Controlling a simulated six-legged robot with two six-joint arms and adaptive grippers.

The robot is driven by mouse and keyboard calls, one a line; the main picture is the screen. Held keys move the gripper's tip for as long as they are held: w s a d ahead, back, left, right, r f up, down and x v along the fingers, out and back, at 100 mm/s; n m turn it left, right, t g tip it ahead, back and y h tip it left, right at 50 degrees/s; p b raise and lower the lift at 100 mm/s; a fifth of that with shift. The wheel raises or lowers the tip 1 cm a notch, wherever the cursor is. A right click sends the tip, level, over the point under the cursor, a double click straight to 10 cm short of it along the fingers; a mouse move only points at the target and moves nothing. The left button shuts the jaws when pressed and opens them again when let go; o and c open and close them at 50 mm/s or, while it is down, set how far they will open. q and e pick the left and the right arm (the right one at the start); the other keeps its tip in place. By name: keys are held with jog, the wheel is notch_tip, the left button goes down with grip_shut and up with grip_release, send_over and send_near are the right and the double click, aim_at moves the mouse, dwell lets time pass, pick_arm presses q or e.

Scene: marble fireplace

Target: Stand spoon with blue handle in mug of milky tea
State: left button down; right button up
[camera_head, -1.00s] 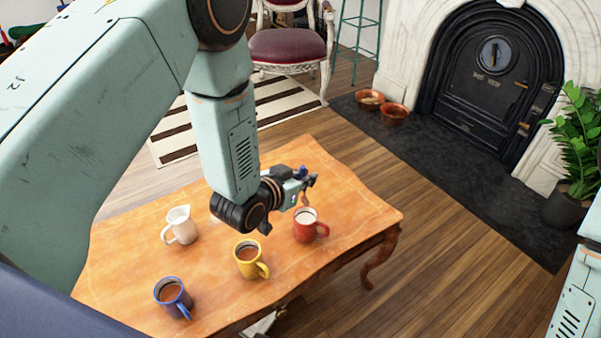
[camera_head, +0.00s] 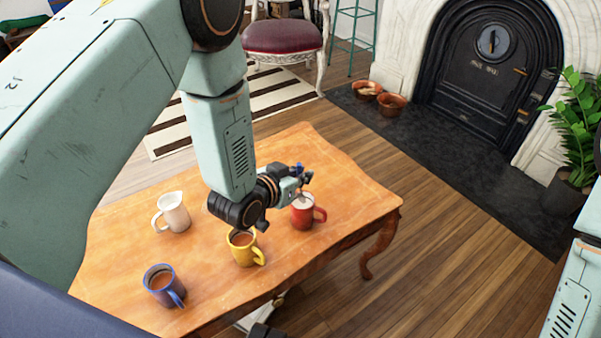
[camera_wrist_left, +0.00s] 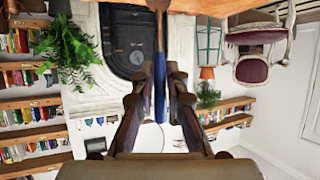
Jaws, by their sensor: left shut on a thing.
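My left gripper (camera_head: 302,177) is shut on the spoon with the blue handle (camera_wrist_left: 159,88), which stands roughly upright between the fingers. The gripper is right above the red mug (camera_head: 302,214), which holds a pale, milky drink. The spoon's lower end is at the mug's mouth; I cannot tell whether it is inside. The yellow mug (camera_head: 243,253) and the blue mug (camera_head: 161,288) hold browner drinks. My right gripper is not in view.
A white jug (camera_head: 173,213) stands at the left of the wooden table (camera_head: 350,200). The table is clear behind and right of the red mug. A red-seated chair (camera_head: 285,37), terracotta bowls (camera_head: 391,105), a black fireplace door (camera_head: 485,75) and a plant (camera_head: 580,125) are beyond.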

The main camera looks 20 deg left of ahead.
aim_at(299, 163)
pick_arm(q)
jog(key=shift+f+b, duration=1.65)
jog(key=shift+f, duration=1.1)
jog(key=c, duration=1.3)
grip_release()
jog(key=o, duration=0.5)
jog(key=shift+r+p, duration=4.1)
jog(key=shift+r, duration=0.5)
